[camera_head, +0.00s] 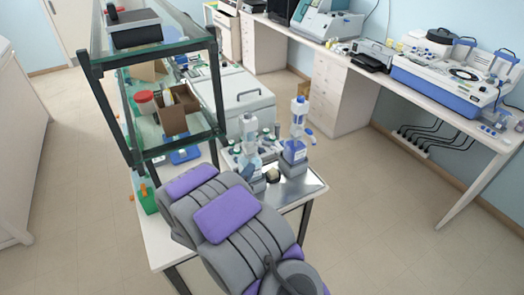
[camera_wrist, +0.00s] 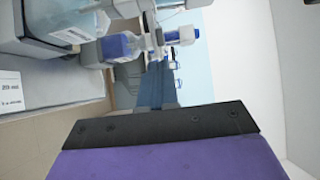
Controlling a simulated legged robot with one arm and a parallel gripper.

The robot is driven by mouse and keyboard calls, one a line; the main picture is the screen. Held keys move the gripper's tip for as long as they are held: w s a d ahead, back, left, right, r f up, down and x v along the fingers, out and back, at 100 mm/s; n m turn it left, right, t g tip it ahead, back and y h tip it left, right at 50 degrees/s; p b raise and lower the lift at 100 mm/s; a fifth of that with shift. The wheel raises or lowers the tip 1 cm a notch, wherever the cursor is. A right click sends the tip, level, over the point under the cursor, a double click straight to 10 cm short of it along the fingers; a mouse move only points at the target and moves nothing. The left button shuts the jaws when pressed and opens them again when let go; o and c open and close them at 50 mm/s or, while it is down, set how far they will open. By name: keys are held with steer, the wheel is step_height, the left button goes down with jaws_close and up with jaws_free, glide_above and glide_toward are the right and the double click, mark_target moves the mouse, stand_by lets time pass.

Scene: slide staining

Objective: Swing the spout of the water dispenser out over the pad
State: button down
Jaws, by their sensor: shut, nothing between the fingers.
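Two bottle-top dispensers stand together on the small bench in the head view. The right one (camera_head: 296,128) has a white and blue head, a blue-labelled bottle and a blue-tipped part sticking out to the right. The left one (camera_head: 249,128) is paler. I cannot tell which is the water dispenser. In the wrist view, a bottle with blue contents (camera_wrist: 118,47) lies sideways in the picture, with blue-tipped parts (camera_wrist: 186,35) to its right. My gripper (camera_wrist: 166,75) is shut and empty, close to these parts; contact is unclear. My arm hides much of the bench; I cannot pick out the pad.
A shiny metal tray (camera_head: 302,187) covers the bench's right end. A glass-shelved rack (camera_head: 158,95) with a brown box (camera_head: 176,112) stands left of the dispensers. A long side bench (camera_head: 455,112) with instruments runs along the right wall. Open floor lies between.

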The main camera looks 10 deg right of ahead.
mark_target(266, 145)
steer(key=x, duration=0.9)
steer(key=shift+w+d+p, duration=0.2)
steer(key=shift+d+p, duration=0.1)
steer(key=shift+d, duration=0.15)
steer(key=shift+w+d, duration=0.1)
steer(key=shift+w, duration=0.45)
steer(key=shift+d+b, duration=0.2)
steer(key=shift+b, duration=0.5)
